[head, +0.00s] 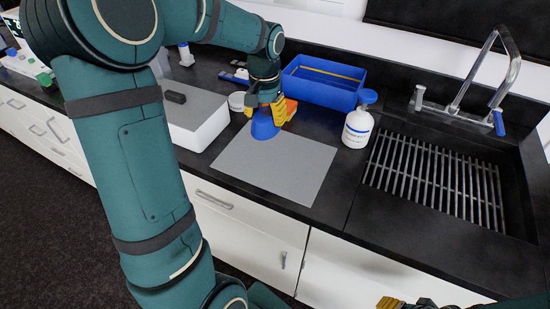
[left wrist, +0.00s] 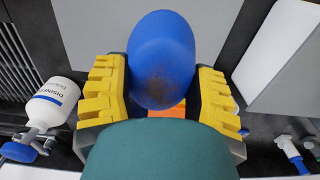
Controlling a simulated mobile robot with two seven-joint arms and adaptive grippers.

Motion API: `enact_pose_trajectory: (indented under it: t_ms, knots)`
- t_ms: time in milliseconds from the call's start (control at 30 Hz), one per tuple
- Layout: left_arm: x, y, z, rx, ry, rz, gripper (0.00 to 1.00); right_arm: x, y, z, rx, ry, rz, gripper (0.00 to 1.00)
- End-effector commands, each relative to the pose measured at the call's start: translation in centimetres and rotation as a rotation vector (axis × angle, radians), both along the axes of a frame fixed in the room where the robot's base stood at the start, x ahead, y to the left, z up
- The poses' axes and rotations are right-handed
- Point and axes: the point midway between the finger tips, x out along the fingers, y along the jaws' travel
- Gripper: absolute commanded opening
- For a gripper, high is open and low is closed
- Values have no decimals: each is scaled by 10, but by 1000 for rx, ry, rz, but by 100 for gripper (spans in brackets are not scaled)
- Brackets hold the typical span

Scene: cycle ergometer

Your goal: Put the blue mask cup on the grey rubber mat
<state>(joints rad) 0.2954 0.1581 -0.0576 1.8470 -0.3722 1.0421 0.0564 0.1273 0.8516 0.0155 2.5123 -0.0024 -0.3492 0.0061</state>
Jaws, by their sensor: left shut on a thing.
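The blue mask cup (head: 263,126) is between the yellow fingers of my left gripper (head: 270,108), which is shut on it. The left wrist view shows the cup (left wrist: 162,60) large between the two fingers (left wrist: 160,95), with a dark speckled patch on its surface. The grey rubber mat (head: 275,172) lies flat on the black counter. In the head view the cup overlaps the mat's far edge; I cannot tell whether it touches the mat. Only a yellow bit of my right gripper (head: 390,302) shows at the bottom edge.
A blue bin (head: 322,85) stands behind the mat, and a white disinfectant bottle (head: 358,122) stands right of it. A sink with a metal grate (head: 435,175) is further right. A white box (head: 195,118) stands left of the mat. The mat's front part is bare.

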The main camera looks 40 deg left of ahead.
Motion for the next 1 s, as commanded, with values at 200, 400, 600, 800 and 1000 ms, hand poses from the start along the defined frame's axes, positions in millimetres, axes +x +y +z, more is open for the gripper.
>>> enact_pose_trajectory:
  t_ms: [200, 400, 600, 800, 1000]
  knots:
    - [-1, 3, -35, -2, 4, 1, 20, 1, 0, -10, 0, -1, 1, 47]
    - [0, 3, -49, -1, 1, 2, 20, 1, 0, -13, -1, -3, 1, 47]
    - [-1, 2, -77, -2, 4, 2, 20, 3, 0, -20, -1, -7, -1, 47]
    - [0, 3, -96, -1, 1, 2, 20, 4, -1, -24, -1, -9, -1, 47]
    - [0, 3, -95, -1, 0, 2, 20, 4, -1, -23, -1, -9, -1, 47]
